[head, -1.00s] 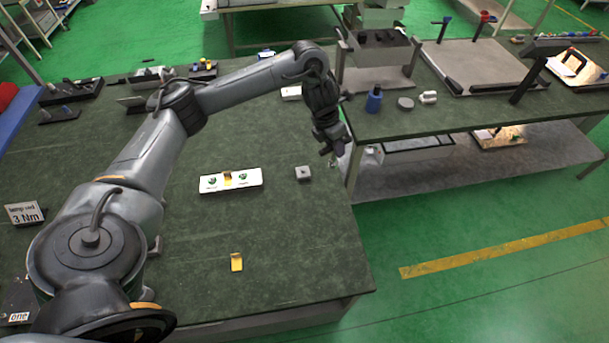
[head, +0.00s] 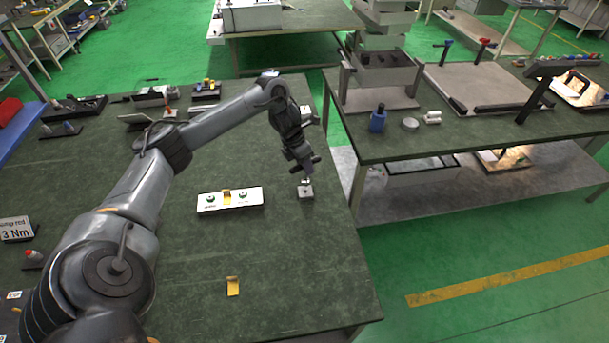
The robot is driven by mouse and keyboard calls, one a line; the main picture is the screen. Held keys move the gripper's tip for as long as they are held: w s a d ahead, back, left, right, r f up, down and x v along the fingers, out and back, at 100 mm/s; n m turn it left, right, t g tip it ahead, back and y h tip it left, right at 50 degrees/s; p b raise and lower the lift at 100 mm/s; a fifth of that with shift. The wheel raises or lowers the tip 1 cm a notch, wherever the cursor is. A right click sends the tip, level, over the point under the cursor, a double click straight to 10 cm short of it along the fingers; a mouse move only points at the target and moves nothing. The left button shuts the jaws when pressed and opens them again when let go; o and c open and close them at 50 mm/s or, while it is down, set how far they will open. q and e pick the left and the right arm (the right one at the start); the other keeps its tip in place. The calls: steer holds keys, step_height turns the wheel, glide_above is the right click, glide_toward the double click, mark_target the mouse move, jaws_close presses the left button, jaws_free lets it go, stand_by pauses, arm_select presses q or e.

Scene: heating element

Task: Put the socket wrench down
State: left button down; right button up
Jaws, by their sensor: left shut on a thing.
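My left gripper (head: 304,170) is at the right side of the green-topped table, directly above a small grey block (head: 306,192). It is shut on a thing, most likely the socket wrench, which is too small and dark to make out. A small light-coloured piece shows between the fingertips and the top of the block. I cannot tell whether the held thing touches the block. My right gripper is out of view.
A white panel (head: 212,204) with green markings and a yellow piece lies left of the block. A yellow tag (head: 233,287) lies nearer the front. A second table (head: 455,140) stands at the right, across a gap. The front right of my table is clear.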

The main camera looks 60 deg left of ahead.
mark_target(304, 173)
arm_select(q)
steer(key=shift+f, duration=2.05)
steer(key=shift+a+f, duration=0.1)
steer(key=c, duration=0.8)
jaws_free()
